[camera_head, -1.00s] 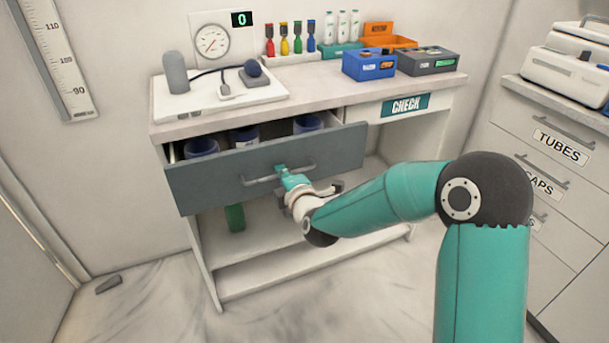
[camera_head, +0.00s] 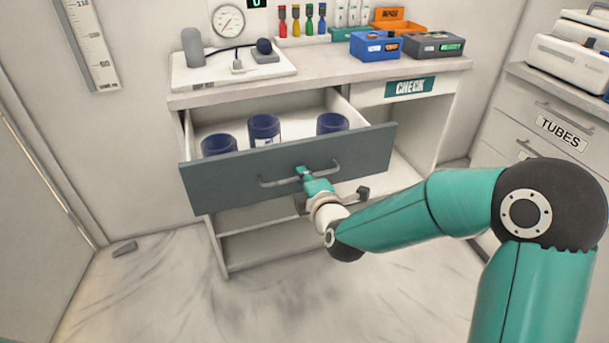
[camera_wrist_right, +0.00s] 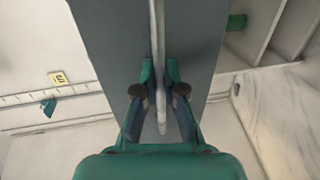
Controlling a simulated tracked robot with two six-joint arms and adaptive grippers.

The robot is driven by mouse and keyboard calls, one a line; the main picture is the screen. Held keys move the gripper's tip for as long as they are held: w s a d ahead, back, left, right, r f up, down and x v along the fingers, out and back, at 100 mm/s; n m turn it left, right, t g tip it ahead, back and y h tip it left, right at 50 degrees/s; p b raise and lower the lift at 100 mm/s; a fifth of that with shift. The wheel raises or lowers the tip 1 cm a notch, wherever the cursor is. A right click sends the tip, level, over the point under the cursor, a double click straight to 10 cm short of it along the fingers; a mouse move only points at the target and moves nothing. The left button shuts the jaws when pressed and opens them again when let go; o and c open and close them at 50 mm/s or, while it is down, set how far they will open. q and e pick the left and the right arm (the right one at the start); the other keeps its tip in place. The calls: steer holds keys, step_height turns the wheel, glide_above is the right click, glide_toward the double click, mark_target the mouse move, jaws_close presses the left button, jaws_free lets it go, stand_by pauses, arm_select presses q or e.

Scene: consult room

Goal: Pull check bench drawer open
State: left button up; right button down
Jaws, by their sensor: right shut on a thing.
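The check bench (camera_head: 345,87) stands against the back wall with a teal CHECK sign on its front. Its grey-fronted drawer (camera_head: 225,187) is pulled well out, and three dark blue cups show inside, one of them at the middle (camera_head: 264,130). My right gripper (camera_head: 304,172) is shut on the drawer's bar handle (camera_head: 340,169), near the handle's middle. In the right wrist view the gripper's fingers (camera_wrist_right: 159,80) close on both sides of the handle (camera_wrist_right: 155,35). My left gripper is not in view.
A cabinet labelled TUBES (camera_head: 562,131) stands at the right.

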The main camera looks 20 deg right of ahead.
steer(key=shift+a+f, duration=0.25)
steer(key=shift+a, duration=0.1)
steer(key=c, duration=1.2)
jaws_free()
steer(key=shift+c, duration=0.2)
steer(key=shift+d+r, duration=0.1)
steer(key=shift+d, duration=0.05)
steer(key=v, duration=0.7)
steer(key=shift+s, duration=0.2)
